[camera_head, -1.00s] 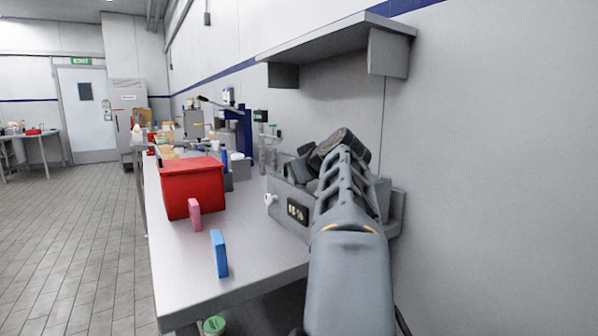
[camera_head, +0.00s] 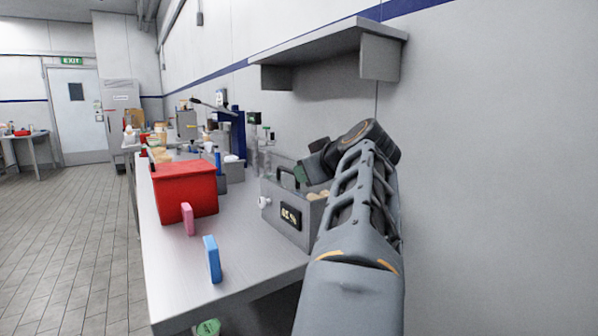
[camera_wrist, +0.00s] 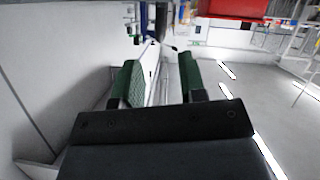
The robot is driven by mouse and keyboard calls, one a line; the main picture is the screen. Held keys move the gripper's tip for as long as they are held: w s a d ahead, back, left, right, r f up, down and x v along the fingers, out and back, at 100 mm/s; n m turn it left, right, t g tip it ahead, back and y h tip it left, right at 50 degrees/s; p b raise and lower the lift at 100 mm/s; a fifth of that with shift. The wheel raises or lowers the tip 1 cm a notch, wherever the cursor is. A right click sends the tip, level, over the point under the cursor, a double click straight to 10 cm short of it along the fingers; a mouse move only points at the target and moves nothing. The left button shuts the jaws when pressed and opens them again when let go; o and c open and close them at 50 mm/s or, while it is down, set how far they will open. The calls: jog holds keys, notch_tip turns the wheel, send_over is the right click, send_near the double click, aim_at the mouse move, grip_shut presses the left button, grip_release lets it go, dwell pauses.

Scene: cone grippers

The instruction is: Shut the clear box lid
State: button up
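A grey box (camera_head: 284,222) with a dark readout on its front stands on the bench against the wall in the head view. Tan items show inside its open top, partly behind my arm. I cannot clearly make out the clear lid; see-through edges near the box top are too faint to tell. My gripper (camera_head: 303,176) is over the box top, partly hidden by my own wrist. In the wrist view, my gripper (camera_wrist: 159,66) has its two green-padded fingers apart. A thin pale edge shows between them, with no visible contact.
A red bin (camera_head: 187,196), a pink block (camera_head: 188,219) and a blue block (camera_head: 212,260) are on the bench left of the box. A wall shelf (camera_head: 325,55) hangs above my arm. The bench front is mostly clear.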

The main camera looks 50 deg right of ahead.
jog(key=shift+p+v, duration=0.35)
jog(key=shift+v, duration=2.65)
jog(key=shift+r, duration=0.1)
